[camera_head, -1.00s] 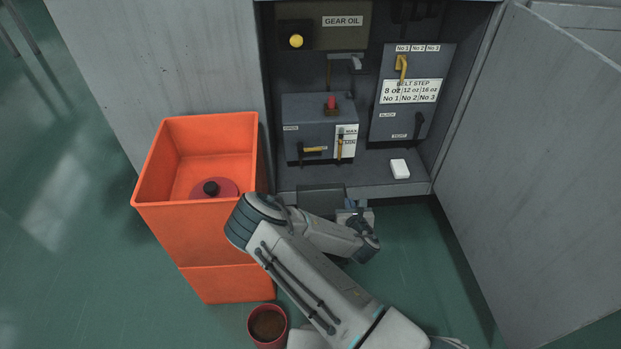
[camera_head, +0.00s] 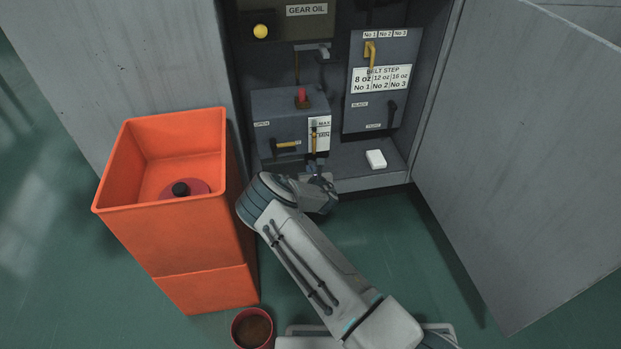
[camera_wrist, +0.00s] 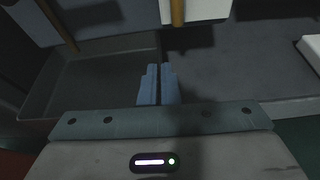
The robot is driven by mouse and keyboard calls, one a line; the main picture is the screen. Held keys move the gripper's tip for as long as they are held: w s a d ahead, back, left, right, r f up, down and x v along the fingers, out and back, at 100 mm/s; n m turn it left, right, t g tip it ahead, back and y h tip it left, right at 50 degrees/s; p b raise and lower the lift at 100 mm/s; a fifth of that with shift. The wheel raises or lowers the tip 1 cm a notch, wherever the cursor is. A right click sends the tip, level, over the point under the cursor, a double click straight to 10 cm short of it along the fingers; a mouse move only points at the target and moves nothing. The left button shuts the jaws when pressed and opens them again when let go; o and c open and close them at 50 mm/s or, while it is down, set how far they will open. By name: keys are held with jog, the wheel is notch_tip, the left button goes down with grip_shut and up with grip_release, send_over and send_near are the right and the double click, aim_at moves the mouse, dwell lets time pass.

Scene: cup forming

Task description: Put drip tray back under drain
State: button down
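The drip tray (camera_wrist: 95,90) is a shallow dark grey tray in the left half of the wrist view, on the cabinet floor below the grey gear box (camera_head: 290,118). My gripper (camera_wrist: 159,76) is at its right wall, the two fingers close together with the wall's line running between them; it looks shut on that wall. In the head view my gripper (camera_head: 318,174) is at the cabinet's front edge, and my arm hides most or all of the tray. A yellow-handled valve (camera_head: 286,144) is on the box front above; the drain outlet itself is not clearly seen.
An orange bin (camera_head: 190,235) with a red lidded thing (camera_head: 186,189) inside stands left. A red cup of brown stuff (camera_head: 252,328) is on the floor. A white block (camera_head: 376,159) lies on the cabinet floor (camera_head: 350,178) at right. The open door (camera_head: 530,150) bounds the right.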

jog(key=shift+w+a, duration=0.1)
jog(key=shift+w, duration=0.5)
jog(key=shift+f+b, duration=1.2)
jog(key=shift+f, duration=0.45)
jog(key=shift+f, duration=0.15)
jog(key=c, duration=1.7)
grip_release()
jog(key=shift+r, duration=0.25)
jog(key=p+v, duration=0.5)
jog(key=v, duration=0.7)
jog(key=shift+s+f, duration=0.1)
jog(key=shift+f, duration=0.1)
